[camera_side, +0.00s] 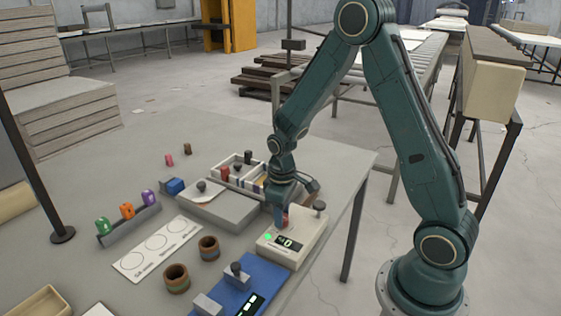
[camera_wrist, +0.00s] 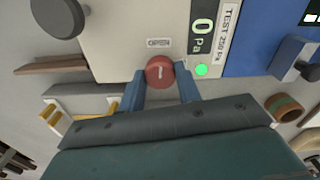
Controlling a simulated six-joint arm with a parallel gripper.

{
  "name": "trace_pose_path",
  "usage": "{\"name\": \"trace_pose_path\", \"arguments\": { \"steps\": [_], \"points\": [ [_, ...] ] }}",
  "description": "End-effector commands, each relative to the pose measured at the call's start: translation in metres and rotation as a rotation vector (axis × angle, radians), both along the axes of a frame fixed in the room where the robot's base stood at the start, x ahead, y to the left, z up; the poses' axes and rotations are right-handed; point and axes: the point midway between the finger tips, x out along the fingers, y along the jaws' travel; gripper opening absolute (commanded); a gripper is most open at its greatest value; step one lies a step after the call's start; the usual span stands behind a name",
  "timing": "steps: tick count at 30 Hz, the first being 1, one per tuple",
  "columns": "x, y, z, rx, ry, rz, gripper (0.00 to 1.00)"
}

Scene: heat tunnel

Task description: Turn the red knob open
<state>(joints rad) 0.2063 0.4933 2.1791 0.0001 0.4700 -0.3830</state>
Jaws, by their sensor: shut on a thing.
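The red knob (camera_wrist: 159,72) sits on a cream box (camera_wrist: 125,40) with a small display. In the wrist view, the two blue fingers of my gripper (camera_wrist: 160,85) stand on either side of the knob and are shut on it. A white mark shows on the knob's top. The display (camera_wrist: 203,38) reads 0 Pa, and a green light (camera_wrist: 201,70) is lit beside the knob. In the side view, my gripper (camera_side: 282,218) points down at the cream box (camera_side: 303,238), and the red knob (camera_side: 285,223) is partly hidden by the fingers.
A dark knob (camera_side: 319,207) stands at the box's back corner. A blue device (camera_side: 262,275) adjoins the box in front. A compartment tray (camera_side: 225,180) with small parts lies behind my gripper. Two brown cups (camera_side: 177,280) and a white card with circles (camera_side: 150,262) lie to the left.

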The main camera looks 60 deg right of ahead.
Motion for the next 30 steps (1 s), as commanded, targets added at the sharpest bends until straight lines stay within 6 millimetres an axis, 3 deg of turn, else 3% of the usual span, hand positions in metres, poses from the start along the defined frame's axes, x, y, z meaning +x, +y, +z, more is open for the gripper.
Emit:
{"name": "trace_pose_path", "arguments": {
  "steps": [21,22,24,30],
  "points": [
    [0.0015,-0.0001,0.0015,-0.001,-0.005,0.104,0.11],
    [0.0016,-0.0001,0.0015,-0.001,-0.005,0.103,0.39],
    [0.0014,-0.0001,0.0014,-0.001,-0.005,0.103,0.53],
    [0.0008,-0.0001,0.0007,-0.001,-0.002,0.102,0.55]
  ]
}}
